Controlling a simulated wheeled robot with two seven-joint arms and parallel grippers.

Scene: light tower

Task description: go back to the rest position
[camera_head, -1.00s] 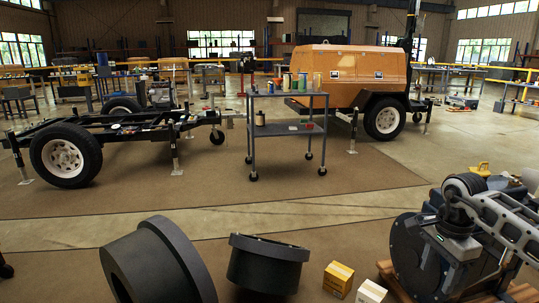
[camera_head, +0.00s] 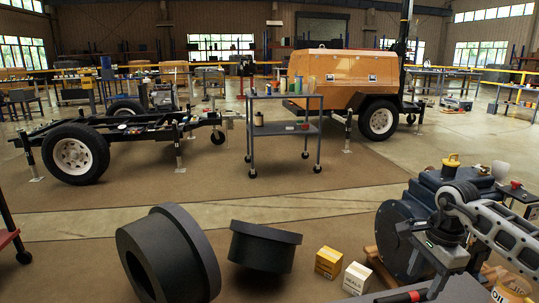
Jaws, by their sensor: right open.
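My right gripper (camera_head: 428,268) shows at the lower right, at the end of my right arm, which comes in from the right edge. It is open and I see nothing held in it. It overlaps the front of a dark grey machine with a round housing (camera_head: 392,232); I cannot tell whether it touches it. My left gripper is not in view.
Two large black flanged parts (camera_head: 198,248) (camera_head: 265,235) and two small boxes, yellow (camera_head: 328,262) and white (camera_head: 356,279), are near the bottom. A grey cart (camera_head: 284,131), a trailer frame (camera_head: 112,141) and an orange trailer unit (camera_head: 343,76) stand farther back. Floor between is clear.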

